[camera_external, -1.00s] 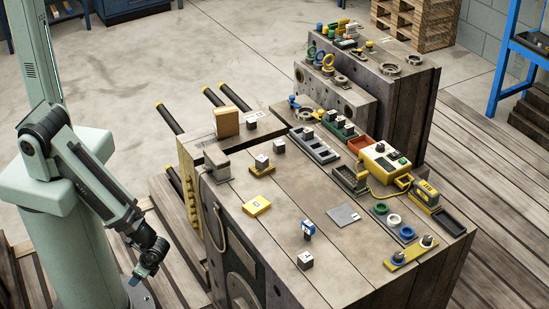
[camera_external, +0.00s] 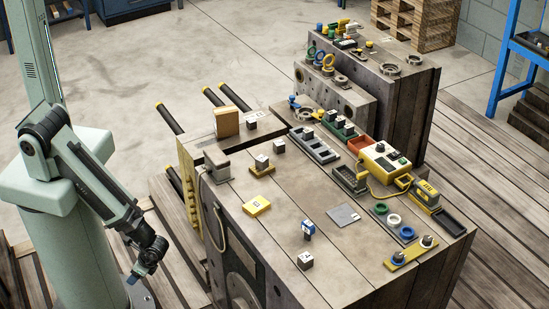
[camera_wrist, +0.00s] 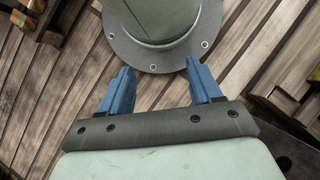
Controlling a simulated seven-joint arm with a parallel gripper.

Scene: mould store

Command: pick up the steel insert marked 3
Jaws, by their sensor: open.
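Several small grey steel cubes with pale marked tops stand on the large steel mould block. One cube (camera_external: 305,261) is near the front edge, one (camera_external: 279,147) stands further back, and another (camera_external: 262,162) sits on a yellow plate. The marks are too small to read for certain, so I cannot tell which is the 3. My gripper (camera_external: 138,272) hangs low beside my column, left of and apart from the block. In the wrist view its blue fingers (camera_wrist: 160,75) are apart with nothing between them.
A yellow pad (camera_external: 256,205), a blue-and-white item (camera_external: 308,229) and a grey plate (camera_external: 343,215) lie on the block. A slotted grey tray (camera_external: 318,150) and a yellow control box (camera_external: 384,161) are further back. Black rods (camera_external: 169,118) with yellow ends project on the left.

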